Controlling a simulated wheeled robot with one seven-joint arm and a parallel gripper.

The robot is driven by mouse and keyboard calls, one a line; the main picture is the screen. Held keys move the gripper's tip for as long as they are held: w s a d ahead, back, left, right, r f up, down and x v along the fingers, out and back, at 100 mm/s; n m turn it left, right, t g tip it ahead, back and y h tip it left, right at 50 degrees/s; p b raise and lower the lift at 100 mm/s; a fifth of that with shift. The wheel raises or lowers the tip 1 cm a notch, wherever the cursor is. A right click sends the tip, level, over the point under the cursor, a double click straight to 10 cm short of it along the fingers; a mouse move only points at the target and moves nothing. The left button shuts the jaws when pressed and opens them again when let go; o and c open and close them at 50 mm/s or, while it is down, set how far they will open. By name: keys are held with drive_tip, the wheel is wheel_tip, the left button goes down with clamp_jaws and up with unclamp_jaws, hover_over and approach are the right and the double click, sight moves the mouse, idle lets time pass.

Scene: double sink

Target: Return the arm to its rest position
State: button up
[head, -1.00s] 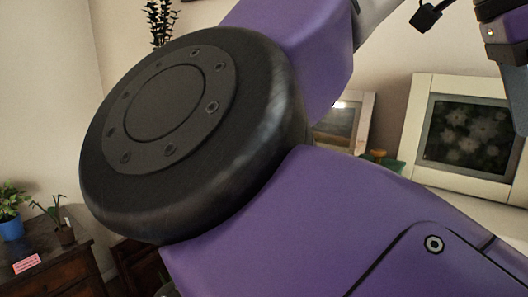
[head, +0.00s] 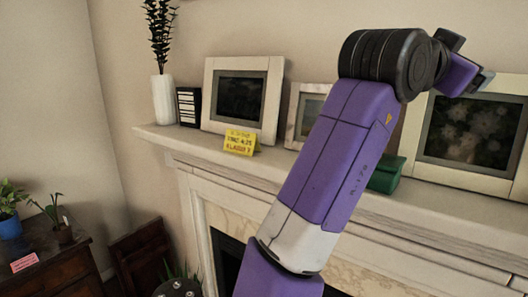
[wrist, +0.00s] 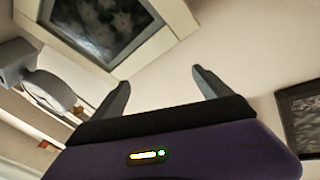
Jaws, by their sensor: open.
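My arm is purple with a black joint and rises through the middle of the head view to the upper right. My gripper (head: 484,80) is small and partly seen there, in front of the right-hand framed picture. In the wrist view my gripper (wrist: 160,77) has its two grey fingers spread wide apart. Nothing is between them, only bare wall behind.
A mantel shelf (head: 175,143) carries a white vase (head: 164,100), framed pictures (head: 213,95), a yellow sign (head: 240,142) and a green box (head: 386,174). A dark cabinet (head: 60,273) with potted plants (head: 12,210) stands at the left.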

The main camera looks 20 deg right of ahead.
drive_tip(key=w+a+f+n+t+y+b, duration=0.1)
drive_tip(key=w+a+f+n+t, duration=0.5)
drive_tip(key=a+f+n+t, duration=0.45)
drive_tip(key=s+a+f+n+t+y+b, duration=0.1)
drive_tip(key=s+a+f+n+t+y, duration=0.25)
drive_tip(key=a+f+n+y, duration=0.35)
drive_tip(key=s+a+f+n+t+y, duration=0.2)
drive_tip(key=a+f+n+t+y, duration=0.3)
drive_tip(key=f, duration=0.4)
drive_tip(key=s+a+f+m+g+y+b, duration=0.1)
drive_tip(key=s+f+g, duration=0.4)
drive_tip(key=s+f, duration=1)
drive_tip(key=s+a+f+m+g+y+b, duration=0.2)
drive_tip(key=s+f+g, duration=0.3)
drive_tip(key=s+f, duration=1)
drive_tip(key=s+y, duration=0.1)
drive_tip(key=s, duration=0.3)
drive_tip(key=shift+s+a+f, duration=0.15)
drive_tip(key=shift+s+a, duration=0.1)
drive_tip(key=shift+s, duration=0.15)
